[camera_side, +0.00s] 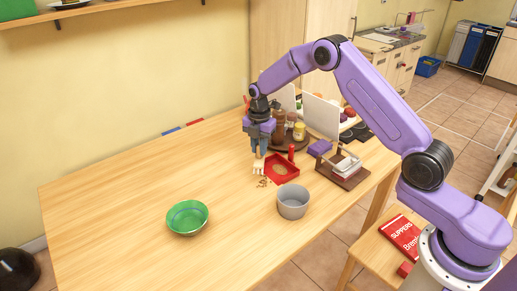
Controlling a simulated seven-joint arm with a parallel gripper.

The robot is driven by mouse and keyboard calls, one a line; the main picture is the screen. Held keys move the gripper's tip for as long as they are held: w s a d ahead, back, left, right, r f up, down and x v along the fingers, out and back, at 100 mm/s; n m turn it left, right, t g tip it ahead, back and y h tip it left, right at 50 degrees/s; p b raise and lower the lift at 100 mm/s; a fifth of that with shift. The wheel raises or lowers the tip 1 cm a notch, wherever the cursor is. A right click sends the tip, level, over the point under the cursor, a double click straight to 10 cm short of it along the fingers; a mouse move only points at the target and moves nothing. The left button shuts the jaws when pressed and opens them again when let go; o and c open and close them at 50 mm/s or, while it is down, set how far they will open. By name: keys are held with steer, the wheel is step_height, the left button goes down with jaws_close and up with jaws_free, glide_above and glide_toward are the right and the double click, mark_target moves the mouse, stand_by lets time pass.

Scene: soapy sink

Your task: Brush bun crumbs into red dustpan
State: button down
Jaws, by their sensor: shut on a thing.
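The red dustpan (284,173) lies on the wooden table, with its red handle (291,152) at the back. Some brown crumbs show inside it. More small brown crumbs (264,182) lie on the table just in front of and left of its open edge. My gripper (259,148) points down at the left of the dustpan. It is shut on a brush with pale bristles (258,167). The bristles are low, near the dustpan's left edge and the loose crumbs. Whether they touch the table is too small to tell. The gripper hides most of the brush's handle.
A grey pot (293,202) stands close in front of the dustpan. A green bowl (187,217) sits farther left. A brown rack (343,169) and a purple sponge (320,148) are at the right. Bottles and jars (299,131) stand behind. The table's left side is clear.

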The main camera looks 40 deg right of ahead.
mark_target(255, 161)
steer(key=n, duration=0.2)
steer(key=a+n, duration=0.1)
steer(key=n, duration=0.1)
steer(key=shift+s+f, duration=0.15)
steer(key=shift+f, duration=0.1)
steer(key=n, duration=0.3)
steer(key=a+n, duration=0.1)
steer(key=shift+s+a+f, duration=0.1)
steer(key=shift+s+f, duration=0.05)
steer(key=shift+f, duration=2.6)
